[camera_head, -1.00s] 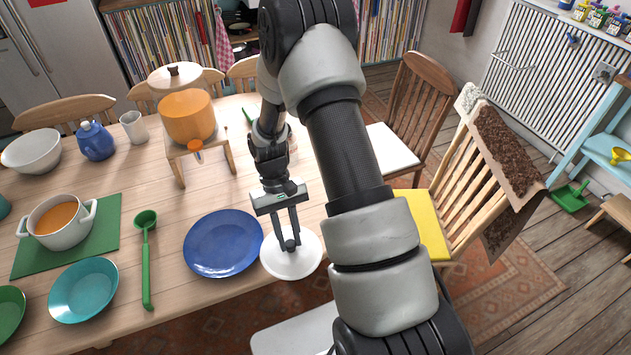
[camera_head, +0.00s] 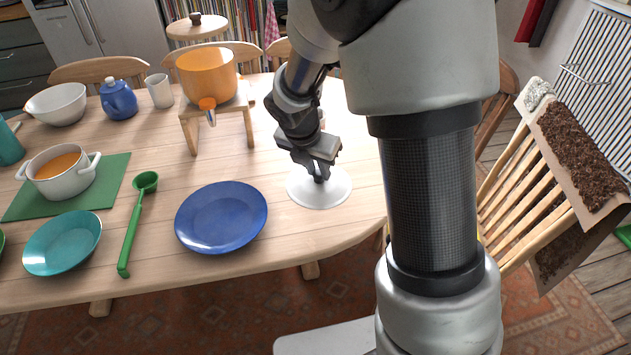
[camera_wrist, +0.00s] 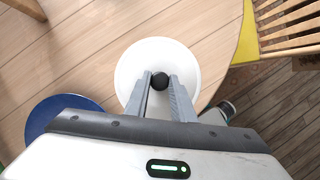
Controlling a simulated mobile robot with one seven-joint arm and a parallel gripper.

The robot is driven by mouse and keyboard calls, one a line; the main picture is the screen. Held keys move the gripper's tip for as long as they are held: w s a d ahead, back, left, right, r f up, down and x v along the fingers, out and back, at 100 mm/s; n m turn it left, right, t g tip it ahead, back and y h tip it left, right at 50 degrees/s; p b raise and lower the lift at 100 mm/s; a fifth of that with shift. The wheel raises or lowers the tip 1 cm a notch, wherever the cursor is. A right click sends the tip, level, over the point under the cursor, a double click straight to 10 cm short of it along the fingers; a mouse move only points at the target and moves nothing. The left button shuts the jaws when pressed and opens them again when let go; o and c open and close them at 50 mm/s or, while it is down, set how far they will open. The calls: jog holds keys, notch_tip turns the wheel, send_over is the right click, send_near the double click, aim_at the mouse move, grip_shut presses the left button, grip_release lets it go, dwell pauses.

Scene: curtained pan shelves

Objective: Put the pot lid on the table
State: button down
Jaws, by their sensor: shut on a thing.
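The pot lid (camera_head: 303,196) is a white disc with a black knob, held level over the bare right part of the wooden table (camera_head: 285,285). My gripper (camera_head: 319,178) points down from above and is shut on the knob. In the wrist view the two fingers (camera_wrist: 160,85) pinch the black knob (camera_wrist: 159,80), with the white lid (camera_wrist: 135,70) spread around it. The lid's outline lies inside the table edge. I cannot tell whether its underside touches the tabletop.
A blue plate (camera_head: 222,217) lies left of the lid. An orange pot (camera_head: 206,75) sits on a small wooden stand behind. A green ladle (camera_head: 131,236), teal plate (camera_head: 62,243) and white soup pot (camera_head: 70,183) are farther left. Chairs (camera_head: 530,185) stand at right.

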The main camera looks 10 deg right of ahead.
aim_at(315, 183)
jog(key=shift+w+a+r+n+t+y+b, duration=0.15)
jog(key=shift+w+n+y+b, duration=0.1)
jog(key=shift+n, duration=0.4)
jog(key=shift+w+a+r+n+t+y+b, duration=0.15)
jog(key=shift+n+y, duration=0.1)
jog(key=shift+n, duration=0.4)
jog(key=shift+s+d, duration=0.1)
jog(key=shift+f+b, duration=1.5)
jog(key=shift+f, duration=1)
jog(key=shift+f, duration=0.15)
jog(key=shift+f+b, duration=0.4)
jog(key=shift+f, duration=0.2)
jog(key=shift+f, duration=0.3)
jog(key=c, duration=1.4)
grip_release()
jog(key=shift+c, duration=0.2)
